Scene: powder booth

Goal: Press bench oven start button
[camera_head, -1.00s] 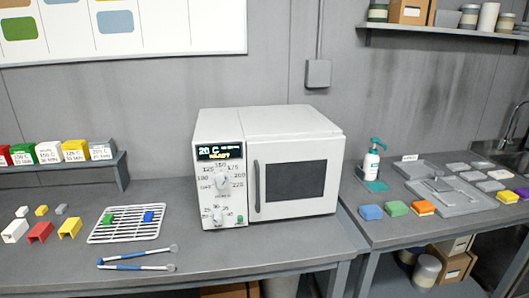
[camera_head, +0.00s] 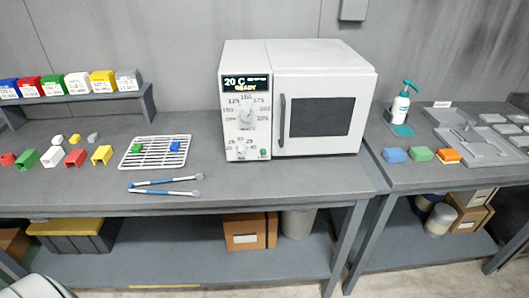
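The white bench oven (camera_head: 295,100) stands on the grey bench (camera_head: 210,208), its door with a dark window shut. On its left panel the display (camera_head: 246,83) reads 20 C and READY. Below are a temperature dial (camera_head: 246,115) and a timer dial (camera_head: 242,149). A small green button (camera_head: 264,153) sits at the panel's lower right; it looks like the start button. Neither of my grippers shows in the head view. A pale rounded shape at the bottom left corner looks like a part of me, but I cannot tell which.
A wire rack (camera_head: 154,152) with a green and a blue piece lies left of the oven, with tongs (camera_head: 166,184) in front. Coloured blocks (camera_head: 52,156) lie further left. A pump bottle (camera_head: 400,106) stands right. The bench before the oven is clear.

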